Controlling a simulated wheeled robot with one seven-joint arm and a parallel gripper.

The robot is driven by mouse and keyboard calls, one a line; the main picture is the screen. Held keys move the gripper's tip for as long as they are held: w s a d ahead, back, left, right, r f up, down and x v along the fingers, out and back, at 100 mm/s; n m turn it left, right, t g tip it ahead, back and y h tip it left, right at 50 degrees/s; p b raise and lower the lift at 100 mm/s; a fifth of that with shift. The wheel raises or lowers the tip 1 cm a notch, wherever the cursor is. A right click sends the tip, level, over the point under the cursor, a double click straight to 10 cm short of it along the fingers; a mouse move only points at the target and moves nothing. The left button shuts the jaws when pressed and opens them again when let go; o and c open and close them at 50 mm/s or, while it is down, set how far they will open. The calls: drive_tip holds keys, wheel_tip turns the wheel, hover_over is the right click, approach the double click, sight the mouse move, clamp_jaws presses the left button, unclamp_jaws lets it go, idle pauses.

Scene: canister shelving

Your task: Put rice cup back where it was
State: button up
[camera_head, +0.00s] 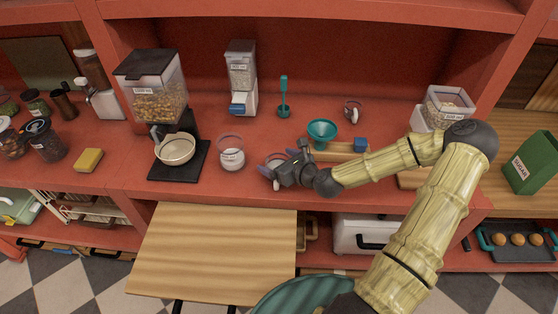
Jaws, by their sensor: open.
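My gripper (268,176) is open at the front part of the red counter, reaching in from the right. A small clear cup (276,158) stands right at the gripper, partly hidden by it; I cannot tell whether the fingers touch it. Its label is not readable, so I cannot be sure that it is the rice cup. A glass jar (231,154) with a white label and pale contents stands just left of it. Another small cup (352,111) sits further back on the right. A dispenser (241,75) with pale contents and a blue spout stands at the back.
A teal funnel (322,131) and a blue block (361,145) are behind my arm. A labelled clear container (447,105) is at the right. A yellow sponge (88,160) lies left.

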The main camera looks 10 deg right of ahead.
drive_tip(key=shift+r, duration=0.15)
drive_tip(key=shift+s+d, duration=0.2)
drive_tip(key=v, duration=0.7)
drive_tip(key=shift+r, duration=0.2)
drive_tip(key=p+v, duration=0.4)
drive_tip(key=p, duration=0.5)
drive_tip(key=shift+s, duration=0.2)
drive_tip(key=shift+f, duration=0.1)
